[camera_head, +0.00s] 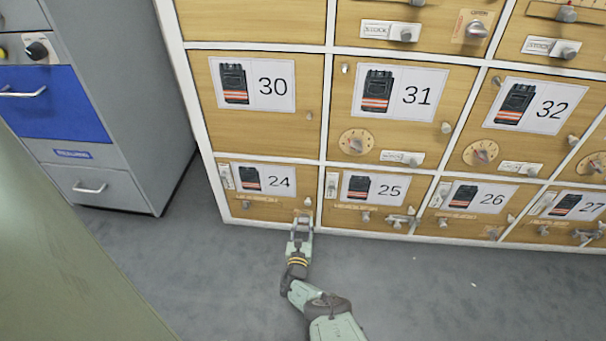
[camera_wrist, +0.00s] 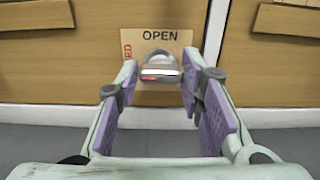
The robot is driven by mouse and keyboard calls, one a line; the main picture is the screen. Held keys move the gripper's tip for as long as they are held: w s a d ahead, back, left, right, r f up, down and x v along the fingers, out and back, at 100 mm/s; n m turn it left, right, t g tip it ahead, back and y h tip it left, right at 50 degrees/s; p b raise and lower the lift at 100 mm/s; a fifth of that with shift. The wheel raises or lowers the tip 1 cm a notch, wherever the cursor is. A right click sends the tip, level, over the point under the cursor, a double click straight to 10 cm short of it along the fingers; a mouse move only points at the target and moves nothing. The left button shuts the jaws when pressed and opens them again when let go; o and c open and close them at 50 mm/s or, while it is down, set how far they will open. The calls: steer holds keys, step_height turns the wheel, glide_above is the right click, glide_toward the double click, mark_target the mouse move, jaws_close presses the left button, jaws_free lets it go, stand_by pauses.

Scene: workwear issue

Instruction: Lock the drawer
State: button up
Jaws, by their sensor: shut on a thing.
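Drawer 24 (camera_head: 268,215) is a wooden front in the bottom row of the cabinet, and it looks flush with its frame. My gripper (camera_head: 301,218) is at its lower right corner. In the wrist view, a grey latch knob (camera_wrist: 160,72) with a red mark sits between the tips of my gripper (camera_wrist: 160,70), which is shut on it. Behind the knob is a tan plate (camera_wrist: 182,38) reading "OPEN", with red letters ending in "ED" running up its left side. The knob is partly hidden by the fingers in the head view.
Drawer 25 (camera_head: 340,217) is just right of drawer 24, with its own handle and knobs. Drawers 30 (camera_head: 225,130) and 31 (camera_head: 400,130) are above. A grey cabinet with a blue drawer (camera_head: 55,105) stands at left. The grey floor (camera_head: 215,265) in front is clear.

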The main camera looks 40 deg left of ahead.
steer(key=o, duration=1.2)
steer(key=shift+c, duration=0.2)
steer(key=shift+s+d+f, duration=0.15)
steer(key=shift+s+d, duration=0.35)
steer(key=shift+s, duration=0.05)
steer(key=v, duration=0.6)
steer(key=shift+a, duration=0.1)
